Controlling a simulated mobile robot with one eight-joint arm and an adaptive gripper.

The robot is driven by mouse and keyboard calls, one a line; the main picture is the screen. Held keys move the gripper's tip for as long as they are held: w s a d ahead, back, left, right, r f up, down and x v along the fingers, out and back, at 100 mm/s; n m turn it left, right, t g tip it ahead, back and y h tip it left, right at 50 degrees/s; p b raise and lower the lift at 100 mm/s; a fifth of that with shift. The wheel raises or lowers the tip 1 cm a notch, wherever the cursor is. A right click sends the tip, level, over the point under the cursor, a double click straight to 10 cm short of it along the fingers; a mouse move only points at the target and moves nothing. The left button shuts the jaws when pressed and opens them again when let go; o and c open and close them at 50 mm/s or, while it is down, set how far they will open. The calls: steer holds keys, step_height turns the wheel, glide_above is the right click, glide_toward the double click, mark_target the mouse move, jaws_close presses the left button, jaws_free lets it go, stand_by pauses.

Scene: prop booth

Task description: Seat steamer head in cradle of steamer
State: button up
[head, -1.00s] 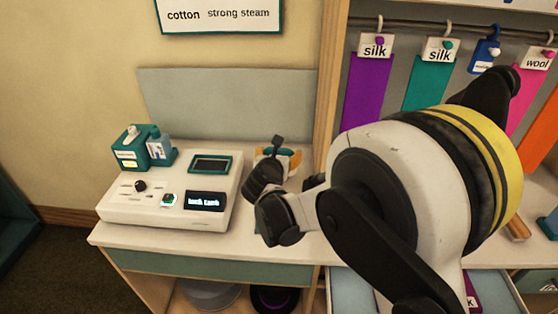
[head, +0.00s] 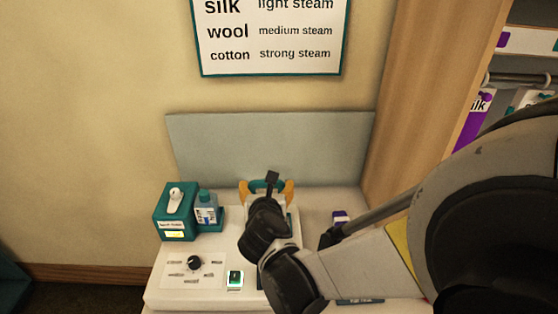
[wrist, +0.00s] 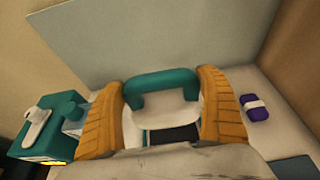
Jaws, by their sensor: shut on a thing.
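The steamer (head: 165,292) is a white console on the table, with a black knob, a lit green button and a sign-like label. My gripper (head: 267,192) is over its right part, with orange fingers. In the wrist view my gripper (wrist: 173,92) is shut on the steamer head (wrist: 160,84), a pale piece with a teal handle, one finger on each side. The handle also shows in the head view (head: 268,184). A dark, teal-edged rectangle (wrist: 172,135), perhaps the cradle, shows below the head. I cannot tell whether the head touches it; my wrist hides much of the steamer.
A teal box (head: 174,222) and a blue bottle (head: 206,211) stand at the steamer's back left. A small purple item with a white band (wrist: 255,107) lies to the right. A grey panel (head: 270,145) rises behind, and a wooden post (head: 430,100) stands at right.

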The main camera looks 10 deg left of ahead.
steer(key=shift+d+f+b, duration=0.15)
steer(key=shift+f+b, duration=0.25)
steer(key=shift+f, duration=0.15)
steer(key=shift+f+b, duration=2.1)
steer(key=shift+f, duration=0.55)
steer(key=shift+f+b, duration=0.9)
steer(key=shift+b, duration=0.05)
steer(key=shift+f, duration=0.1)
steer(key=shift+f+b, duration=0.5)
steer(key=shift+b, duration=0.1)
steer(key=o, duration=1.2)
